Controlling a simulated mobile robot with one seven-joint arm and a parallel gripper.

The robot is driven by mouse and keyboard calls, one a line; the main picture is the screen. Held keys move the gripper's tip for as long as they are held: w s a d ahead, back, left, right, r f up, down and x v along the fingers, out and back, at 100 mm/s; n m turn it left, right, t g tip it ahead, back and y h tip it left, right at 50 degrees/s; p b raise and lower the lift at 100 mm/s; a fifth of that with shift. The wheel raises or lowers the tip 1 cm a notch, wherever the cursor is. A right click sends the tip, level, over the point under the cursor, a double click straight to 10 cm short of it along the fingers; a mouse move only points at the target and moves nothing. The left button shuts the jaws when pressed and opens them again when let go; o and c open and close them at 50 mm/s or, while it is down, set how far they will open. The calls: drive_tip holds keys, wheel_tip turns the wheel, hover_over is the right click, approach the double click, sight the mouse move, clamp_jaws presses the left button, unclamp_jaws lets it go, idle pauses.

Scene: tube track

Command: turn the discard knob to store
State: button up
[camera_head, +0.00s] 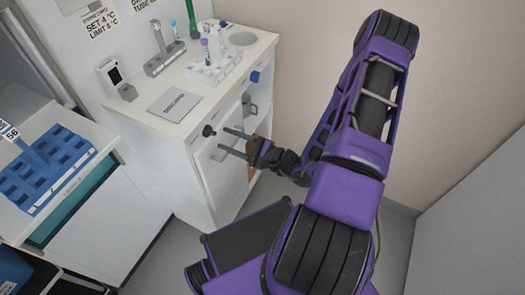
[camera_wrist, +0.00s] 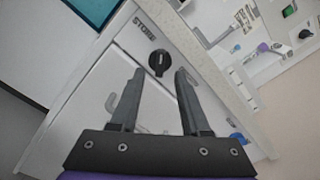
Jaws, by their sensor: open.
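A black round knob (camera_head: 209,131) is on the white cabinet's front, near the top left corner. In the wrist view the knob (camera_wrist: 159,62) has a small light mark, and the word STORE (camera_wrist: 143,27) is printed on the panel to its upper left. No DISCARD label is readable. My gripper (camera_head: 222,138) is open and empty, its fingers pointing at the cabinet front. In the wrist view the gripper (camera_wrist: 160,74) has its fingertips on either side of the knob's lower part. In the head view the tips look a little short of the knob.
A blue knob (camera_head: 255,77) is farther right on the cabinet front. The cabinet top (camera_head: 215,98) carries a white tube rack (camera_head: 214,68) and a grey plate (camera_head: 174,104). A blue rack (camera_head: 46,172) stands on the left bench. Handles sit on the cabinet doors below.

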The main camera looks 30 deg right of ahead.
drive_tip(key=v, duration=1.3)
drive_tip(key=shift+s+d, duration=0.2)
